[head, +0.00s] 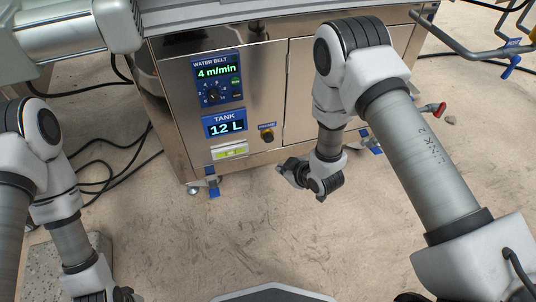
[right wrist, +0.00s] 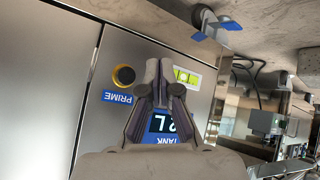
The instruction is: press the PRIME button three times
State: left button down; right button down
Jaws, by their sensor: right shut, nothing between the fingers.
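The PRIME button (head: 267,137) is a round dark knob with a yellow ring on the steel front panel, under a small blue label. In the right wrist view the button (right wrist: 124,75) shows upside down, beside the blue PRIME label (right wrist: 117,97). My right gripper (head: 285,169) is below and to the right of the button in the head view. In the right wrist view its closed fingers (right wrist: 164,70) are empty and lie to the right of the button, apart from it in the picture. My left gripper (head: 122,294) is only partly in view at the bottom left.
The TANK display (head: 225,128) reads 12 L, and the WATER BELT panel (head: 217,80) reads 4 m/min. A yellow-green level window (head: 230,152) is below. Blue-pedalled casters (head: 213,188) support the cabinet. Black cables (head: 100,170) lie on the floor at left.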

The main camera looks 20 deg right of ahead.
aim_at(269, 138)
jog(key=shift+f, duration=0.1)
dwell(0.3)
jog(key=w+b, duration=0.2)
jog(key=w, duration=0.6)
jog(key=shift+w+a, duration=0.15)
jog(key=shift+w, duration=0.25)
jog(key=shift+w, duration=0.1)
dwell(1.0)
jog(key=shift+w, duration=0.3)
